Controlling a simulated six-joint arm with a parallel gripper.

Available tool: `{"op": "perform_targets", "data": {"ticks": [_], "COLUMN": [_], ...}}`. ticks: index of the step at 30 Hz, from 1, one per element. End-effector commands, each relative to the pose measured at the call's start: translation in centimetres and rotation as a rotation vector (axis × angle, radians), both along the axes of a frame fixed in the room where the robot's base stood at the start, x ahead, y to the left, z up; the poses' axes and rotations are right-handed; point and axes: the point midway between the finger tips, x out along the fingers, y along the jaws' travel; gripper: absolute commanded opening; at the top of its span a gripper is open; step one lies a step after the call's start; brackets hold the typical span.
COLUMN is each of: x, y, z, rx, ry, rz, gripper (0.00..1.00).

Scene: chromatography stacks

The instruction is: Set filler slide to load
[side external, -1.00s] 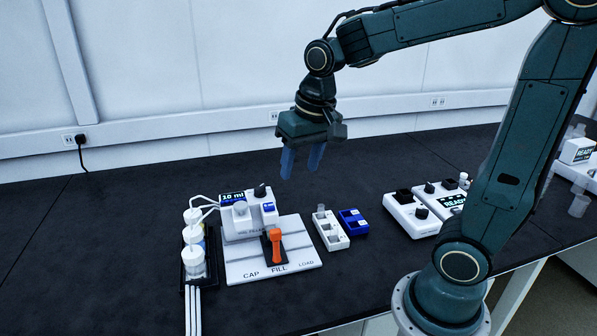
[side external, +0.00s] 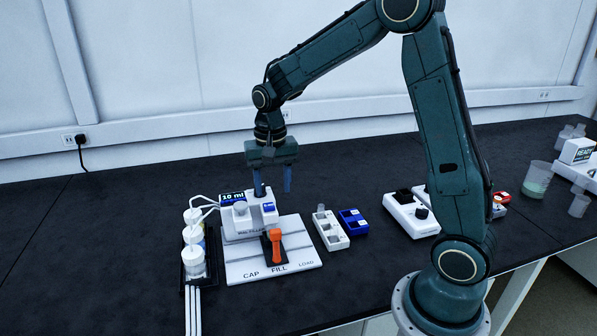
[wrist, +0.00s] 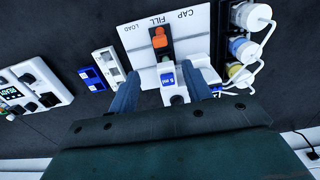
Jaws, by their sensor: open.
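The filler slide has an orange upright handle (side external: 276,246) on a dark block. It stands at the FILL mark of the white base plate (side external: 246,271), between CAP on the left and LOAD on the right. The orange handle also shows in the wrist view (wrist: 160,38). The white filler unit (side external: 262,212) with a "10 ml" display (side external: 232,197) stands behind the slide. My gripper (side external: 273,188) is open and empty, fingers pointing down, above and behind the filler unit. In the wrist view its blue fingers (wrist: 163,92) appear on either side of the filler unit.
Several white-capped bottles (side external: 194,244) with tubes stand left of the plate. A white rack (side external: 331,231) and a blue rack (side external: 353,221) stand to its right. A white device with knobs (side external: 409,216) is farther right. The dark bench in front is clear.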

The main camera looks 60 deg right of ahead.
Motion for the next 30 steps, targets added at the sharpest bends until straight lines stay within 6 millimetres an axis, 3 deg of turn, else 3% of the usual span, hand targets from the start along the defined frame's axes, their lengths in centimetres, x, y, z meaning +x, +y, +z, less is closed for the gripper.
{"op": "perform_targets", "data": {"ticks": [11,30], "x": [-0.1,-0.1], "y": [0.0,0.0], "z": [-2.1,-11.4], "rx": [0.000,0.001], "ry": [0.003,0.004], "rz": [0.001,0.002], "gripper": [0.49,0.49]}}
